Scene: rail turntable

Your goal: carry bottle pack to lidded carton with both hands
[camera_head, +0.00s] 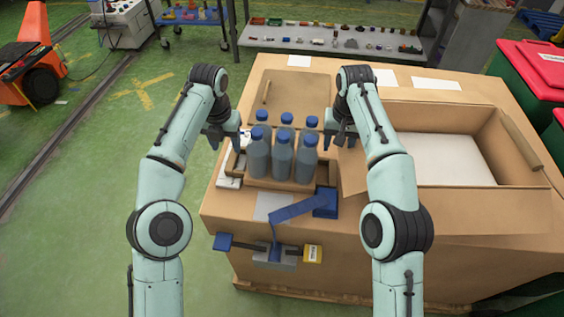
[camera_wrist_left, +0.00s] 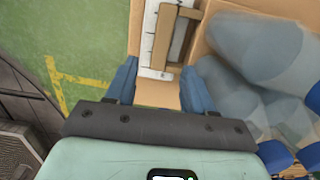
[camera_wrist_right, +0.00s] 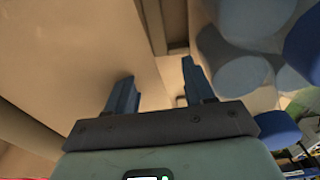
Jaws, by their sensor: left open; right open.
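The bottle pack is a tan tray (camera_head: 262,183) holding several grey bottles (camera_head: 282,160) with blue caps, upright on a large cardboard-coloured surface. The carton (camera_head: 540,178) stands open to its right, with a pale sheet or floor (camera_head: 455,160) inside. My left gripper (camera_head: 222,140) is open beside the pack's left end; in the left wrist view the fingers (camera_wrist_left: 160,82) straddle the line of the tray's end bar (camera_wrist_left: 172,38). My right gripper (camera_head: 342,140) is open beside the right end; its fingers (camera_wrist_right: 158,82) point at that end in the right wrist view. Contact cannot be told.
A blue tape dispenser-like tool (camera_head: 300,207) lies in front of the pack. A flat tan panel with a bar (camera_head: 300,90) lies behind it. White papers (camera_head: 436,84) lie at the back. Red-lidded green bins (camera_head: 530,85) stand at the right, and a shelf of small parts (camera_head: 330,40) stands behind.

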